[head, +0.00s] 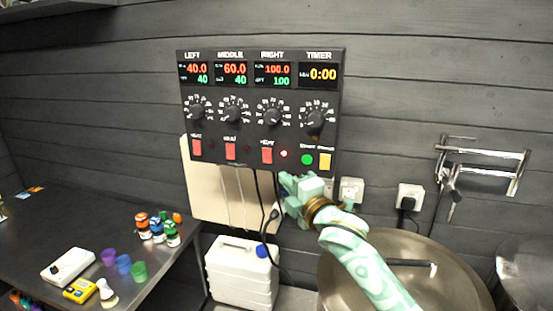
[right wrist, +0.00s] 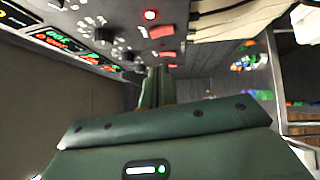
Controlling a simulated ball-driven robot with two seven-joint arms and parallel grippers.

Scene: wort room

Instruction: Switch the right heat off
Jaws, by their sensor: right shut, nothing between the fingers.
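The control panel (head: 260,110) hangs on the dark wall. Its right heat switch (head: 267,155) is a red rocker in the lower row. A small red lamp (head: 284,153) beside it is lit. The right display (head: 273,75) reads 100.0 above 100. In the right wrist view the right heat switch (right wrist: 160,32) and the lit lamp (right wrist: 150,14) are near the top. My right gripper (head: 293,183) is shut and empty, just below the panel's lower edge, right of the switch. Its closed fingers also show in the right wrist view (right wrist: 155,75). My left gripper is not in view.
Left heat switch (head: 196,147) and middle heat switch (head: 231,151) sit left of the right one. A green button (head: 307,159) and a yellow button (head: 325,161) are close above my gripper. Cables hang below the panel. A metal kettle (head: 450,265) stands at lower right.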

